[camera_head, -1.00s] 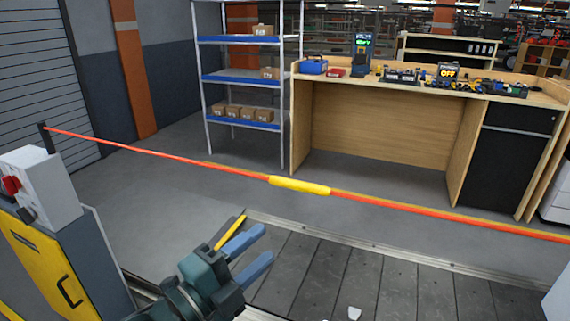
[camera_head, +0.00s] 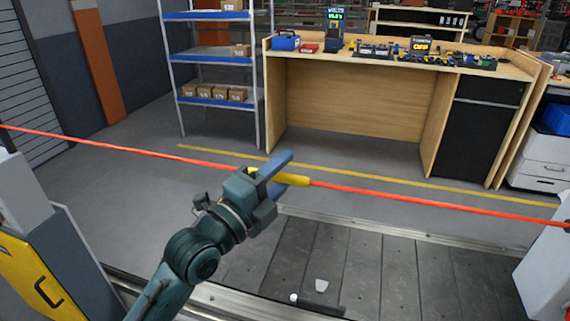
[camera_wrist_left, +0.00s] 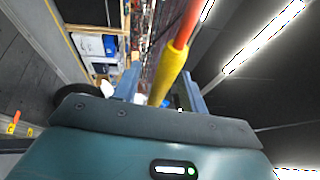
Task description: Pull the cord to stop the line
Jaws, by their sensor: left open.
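The red-orange cord (camera_head: 400,195) runs taut across the head view above the conveyor, with a yellow sleeve (camera_head: 298,180) around its middle. My left gripper (camera_head: 281,170) is at the sleeve, and its hand covers the sleeve's left part. In the left wrist view the yellow sleeve (camera_wrist_left: 168,75) shows between my two blue fingers (camera_wrist_left: 162,88), which are apart. I cannot tell whether either finger touches it. My right gripper is not in view.
The slat conveyor (camera_head: 375,270) lies below the cord, with a small pale piece (camera_head: 321,285) and a dark cylinder (camera_head: 320,306) on it. A yellow-doored cabinet (camera_head: 30,280) stands at left. A wooden workbench (camera_head: 365,115) and shelf rack (camera_head: 208,55) stand behind.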

